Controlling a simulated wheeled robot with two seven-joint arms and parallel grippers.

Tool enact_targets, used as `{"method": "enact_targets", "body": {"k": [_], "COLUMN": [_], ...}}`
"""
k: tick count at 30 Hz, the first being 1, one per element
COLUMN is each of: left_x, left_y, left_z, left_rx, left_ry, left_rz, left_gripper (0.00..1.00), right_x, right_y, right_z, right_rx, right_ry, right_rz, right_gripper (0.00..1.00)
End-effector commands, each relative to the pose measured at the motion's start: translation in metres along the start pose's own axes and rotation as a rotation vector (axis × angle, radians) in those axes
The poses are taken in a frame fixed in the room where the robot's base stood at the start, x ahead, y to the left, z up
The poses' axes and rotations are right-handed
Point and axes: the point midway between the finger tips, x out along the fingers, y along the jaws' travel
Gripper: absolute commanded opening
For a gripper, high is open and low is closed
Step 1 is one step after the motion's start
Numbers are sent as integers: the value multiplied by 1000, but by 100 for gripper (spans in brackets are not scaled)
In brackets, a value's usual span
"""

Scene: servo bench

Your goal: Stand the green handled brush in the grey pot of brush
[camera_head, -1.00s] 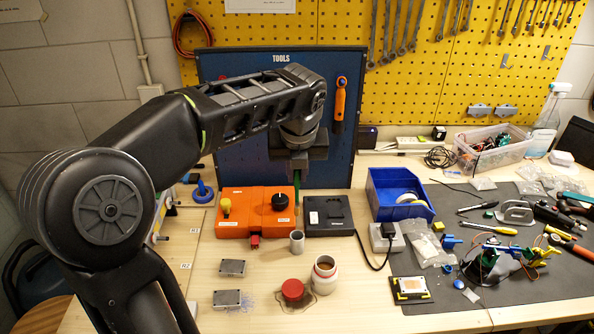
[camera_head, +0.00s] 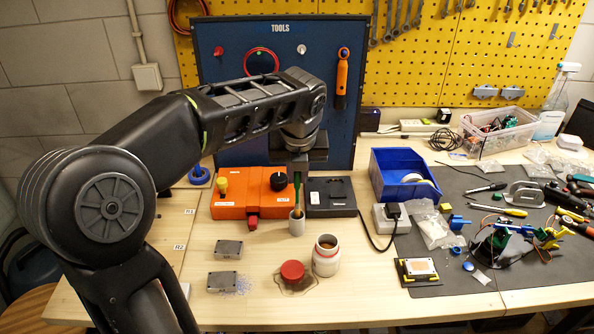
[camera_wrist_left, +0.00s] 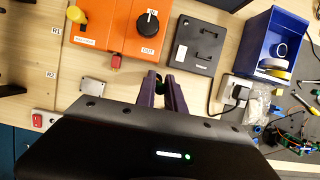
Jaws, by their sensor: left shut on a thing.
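My left gripper (camera_head: 297,172) is shut on the green handled brush (camera_head: 297,192), which hangs upright below it. In the left wrist view the two fingers (camera_wrist_left: 167,88) point at the bench, and the brush and pot are not clear there. My right gripper is not in view.
The orange box (camera_head: 238,206) with knobs and a black box (camera_head: 330,197) stand close behind the pot. A white jar (camera_head: 326,262), a red-capped item (camera_head: 292,270) and small grey blocks (camera_head: 229,248) lie in front. A blue bin (camera_head: 386,180) stands to the right.

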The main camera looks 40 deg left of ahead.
Motion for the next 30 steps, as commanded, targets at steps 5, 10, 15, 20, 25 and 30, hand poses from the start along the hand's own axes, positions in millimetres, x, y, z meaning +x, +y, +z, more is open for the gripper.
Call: {"method": "enact_targets", "body": {"k": [5,10,15,20,25,30], "left_x": [17,26,29,29,29,29], "left_y": [0,0,0,0,0,0], "left_z": [-6,-9,-10,-10,-10,-10], "left_rx": [0,-1,-1,-1,-1,-1], "left_ry": [0,0,0,0,0,0], "left_rz": [0,1,0,0,0,0], "left_gripper": [0,0,0,0,15,29], "right_x": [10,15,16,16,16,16], "right_y": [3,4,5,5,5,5], "right_z": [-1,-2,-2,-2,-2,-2], "right_rx": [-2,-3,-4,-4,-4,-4], "right_ry": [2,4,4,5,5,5], "right_rz": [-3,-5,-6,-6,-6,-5], "right_gripper": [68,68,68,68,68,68]}}
